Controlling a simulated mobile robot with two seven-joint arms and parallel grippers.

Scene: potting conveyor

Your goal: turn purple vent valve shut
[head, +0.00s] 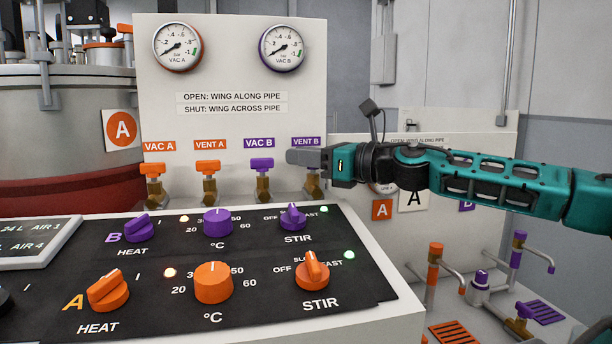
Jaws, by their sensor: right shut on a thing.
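The VENT B valve (313,184) is the rightmost of the row of valves on the white panel, under a purple label (306,142). Its brass body shows, but its purple wing is hidden by my right gripper. My right gripper (300,157) reaches in from the right and is shut on the wing at the top of this valve. Which way the wing points cannot be seen. My left gripper is not in view.
Left of it stand the VAC B valve (262,165), the orange VENT A valve (208,168) and the orange VAC A valve (152,171). The control console (380,318) with purple and orange knobs lies below and in front. Gauges hang above; a steel vessel (60,120) stands left.

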